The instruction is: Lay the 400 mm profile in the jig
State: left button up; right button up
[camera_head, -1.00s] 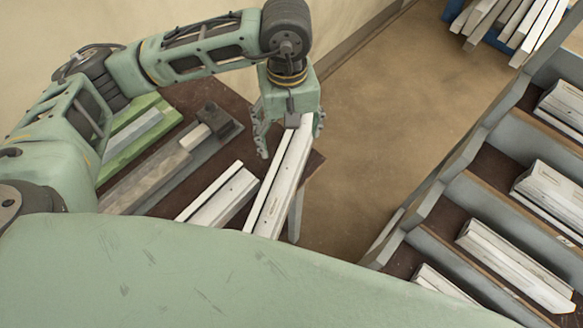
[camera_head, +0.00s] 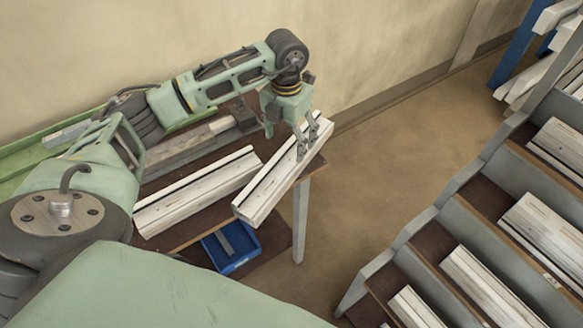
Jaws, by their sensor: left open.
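A white slotted profile (camera_head: 262,198) lies slantwise across the right end of the brown bench. A second white profile (camera_head: 195,192) lies left of it. I cannot tell their lengths from the picture. My left gripper (camera_head: 290,138) is open, pointing down over the far end of the right-hand profile. One finger shows left of it and the other overlaps its top and right side; I cannot tell whether they touch it. A long grey fixture (camera_head: 185,148), apparently the jig, runs along the back of the bench with a dark block at its right end, partly behind my arm. My right gripper is not in view.
A green tray or rail (camera_head: 22,157) lies at the back left by the wall. A blue bin (camera_head: 232,247) sits below the bench edge. A stepped rack (camera_head: 440,222) with several white profiles stands at right. Bare floor (camera_head: 370,170) lies between bench and rack.

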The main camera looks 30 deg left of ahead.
aim_at(289, 159)
pick_arm(q)
notch_tip(289, 159, down, 3)
jog(key=shift+w+f+p, duration=0.1)
jog(key=shift+p, duration=0.65)
notch_tip(289, 159, down, 3)
jog(key=shift+d+f+p, duration=0.1)
jog(key=shift+d+p, duration=0.05)
jog(key=shift+p, duration=0.45)
jog(key=shift+f, duration=0.3)
jog(key=c, duration=1.6)
jog(key=shift+w+r, duration=0.1)
jog(key=shift+c, duration=1.4)
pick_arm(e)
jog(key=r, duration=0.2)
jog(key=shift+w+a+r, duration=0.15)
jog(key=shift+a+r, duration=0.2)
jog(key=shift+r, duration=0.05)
